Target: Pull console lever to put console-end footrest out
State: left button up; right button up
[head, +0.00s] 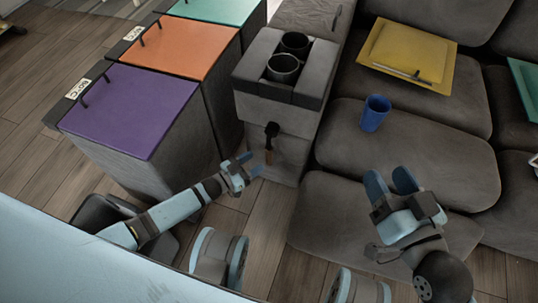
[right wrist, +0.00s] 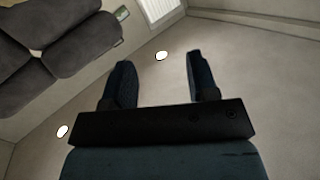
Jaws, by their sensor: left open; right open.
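The grey sofa console (head: 285,110) stands between the bins and the sofa seats, with two black cup holders on top. Its lever (head: 270,141), a black knob with a brown handle hanging down, is on the console's front face. My left gripper (head: 248,166) is open and empty, just left of and slightly below the lever, apparently apart from it. The console-end footrest (head: 345,205) is the grey padded front panel right of the console. My right gripper (head: 390,181) is open and empty above the sofa front; in the right wrist view its fingers (right wrist: 158,80) are spread with nothing between them.
Bins with purple (head: 130,108), orange (head: 180,47) and green (head: 218,8) lids stand left of the console. Wooden floor (head: 262,225) is bare before the console.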

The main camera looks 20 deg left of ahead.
aim_at(269, 153)
pick_arm(q)
jog(key=b+x, duration=0.1)
jog(key=x, duration=0.5)
jog(key=shift+w+d+b, duration=0.25)
jog(key=shift+w+b, duration=0.05)
jog(key=shift+b, duration=0.1)
grip_shut()
